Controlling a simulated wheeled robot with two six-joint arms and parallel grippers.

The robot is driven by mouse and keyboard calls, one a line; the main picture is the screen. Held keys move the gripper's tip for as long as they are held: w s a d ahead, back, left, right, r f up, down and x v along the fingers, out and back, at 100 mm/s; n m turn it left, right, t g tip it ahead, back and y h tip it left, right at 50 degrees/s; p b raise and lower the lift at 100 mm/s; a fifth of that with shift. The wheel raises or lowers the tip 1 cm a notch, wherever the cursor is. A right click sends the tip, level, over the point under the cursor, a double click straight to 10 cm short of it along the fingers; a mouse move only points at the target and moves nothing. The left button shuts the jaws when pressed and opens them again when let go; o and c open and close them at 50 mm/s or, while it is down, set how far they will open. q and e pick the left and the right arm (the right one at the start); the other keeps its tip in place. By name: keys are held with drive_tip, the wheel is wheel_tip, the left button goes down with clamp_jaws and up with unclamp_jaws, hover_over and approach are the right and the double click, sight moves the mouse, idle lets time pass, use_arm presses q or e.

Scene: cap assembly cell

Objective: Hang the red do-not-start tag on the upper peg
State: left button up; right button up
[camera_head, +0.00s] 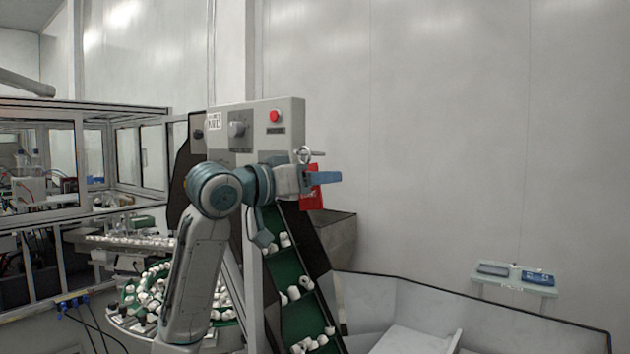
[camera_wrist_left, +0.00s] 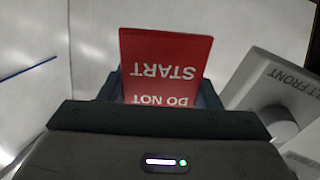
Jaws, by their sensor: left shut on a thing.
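The red do-not-start tag (camera_head: 311,190) is held in my left gripper (camera_head: 322,178), in front of the lower right of the grey control box (camera_head: 262,128). In the left wrist view the tag (camera_wrist_left: 165,68) shows its white lettering upside down, between the fingers. A metal ring and a short peg-like bar (camera_head: 308,154) show just above the gripper at the box's right edge. I cannot tell whether the tag touches it. A second peg is not clearly visible. My right gripper is not in view.
The box carries a red button (camera_head: 274,116) and a dark knob (camera_head: 237,129). Below it, a green conveyor (camera_head: 300,308) holds white caps. A wall shelf (camera_head: 514,284) with blue items is at the right. The wall right of the gripper is clear.

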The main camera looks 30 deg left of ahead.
use_arm(q)
drive_tip(key=o, duration=1.1)
drive_tip(key=shift+c, duration=0.2)
drive_tip(key=b+v, duration=0.5)
drive_tip(key=v, duration=0.6)
